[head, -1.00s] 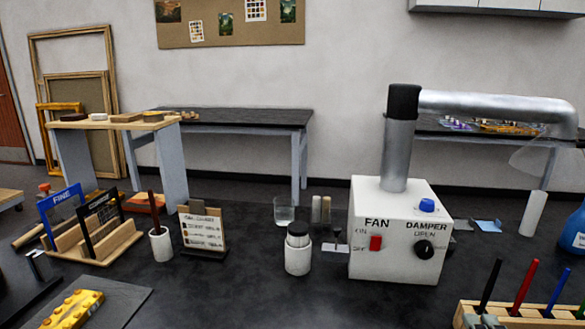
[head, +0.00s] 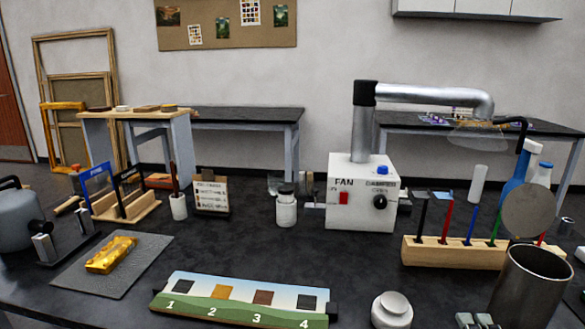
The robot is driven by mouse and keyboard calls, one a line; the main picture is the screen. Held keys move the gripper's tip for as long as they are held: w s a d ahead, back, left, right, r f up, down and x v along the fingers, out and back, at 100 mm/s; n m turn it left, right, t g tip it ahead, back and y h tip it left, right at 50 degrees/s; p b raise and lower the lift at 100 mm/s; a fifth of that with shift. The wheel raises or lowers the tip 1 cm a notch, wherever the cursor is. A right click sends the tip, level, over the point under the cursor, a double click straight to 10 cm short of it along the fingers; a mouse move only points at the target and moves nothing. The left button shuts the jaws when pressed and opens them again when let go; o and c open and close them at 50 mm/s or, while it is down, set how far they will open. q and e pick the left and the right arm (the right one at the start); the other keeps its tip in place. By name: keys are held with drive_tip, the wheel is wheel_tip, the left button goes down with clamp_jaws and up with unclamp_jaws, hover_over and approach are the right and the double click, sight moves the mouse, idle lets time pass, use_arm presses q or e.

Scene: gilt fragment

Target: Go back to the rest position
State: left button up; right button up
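The gilt fragment (head: 112,254), a gold carved piece, lies on a dark grey mat (head: 65,277) at the left of the dark bench.
The fan box (head: 361,212) with its duct stands at the back. A numbered swatch strip (head: 240,302) lies at the front. At right are a wooden rack (head: 455,254) of coloured tools, a metal cup (head: 530,290) and blue bottles (head: 517,180). The bench middle is clear.

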drive_tip(key=s+a+f+n+g+y+b, duration=0.1)
drive_tip(key=s+f+n+g+b, duration=0.2)
drive_tip(key=f, duration=0.7)
drive_tip(key=s+f+n+g+y+b, duration=0.15)
drive_tip(key=s+f+n, duration=0.25)
drive_tip(key=f, duration=0.7)
drive_tip(key=s+a+f+n+g+y+b, duration=0.1)
drive_tip(key=s+f+n+g, duration=0.25)
drive_tip(key=f, duration=0.65)
use_arm(q)
wheel_tip(320, 180, down, 10)
drive_tip(key=s+b, duration=0.1)
drive_tip(key=b, duration=0.3)
drive_tip(key=shift+s, duration=0.4)
use_arm(e)
drive_tip(key=s+d+f+n+g, duration=0.2)
drive_tip(key=s+f+n+g, duration=0.2)
drive_tip(key=s+f, duration=0.6)
drive_tip(key=s+d+f+n+g, duration=0.3)
drive_tip(key=s+f+n, duration=0.3)
drive_tip(key=s+f, duration=0.4)
drive_tip(key=s+g, duration=0.1)
drive_tip(key=s, duration=0.4)
drive_tip(key=shift+s+f+g, duration=0.15)
drive_tip(key=shift+f+g, duration=0.1)
drive_tip(key=shift+g, duration=0.15)
drive_tip(key=shift+n, duration=0.25)
drive_tip(key=shift+c, duration=0.2)
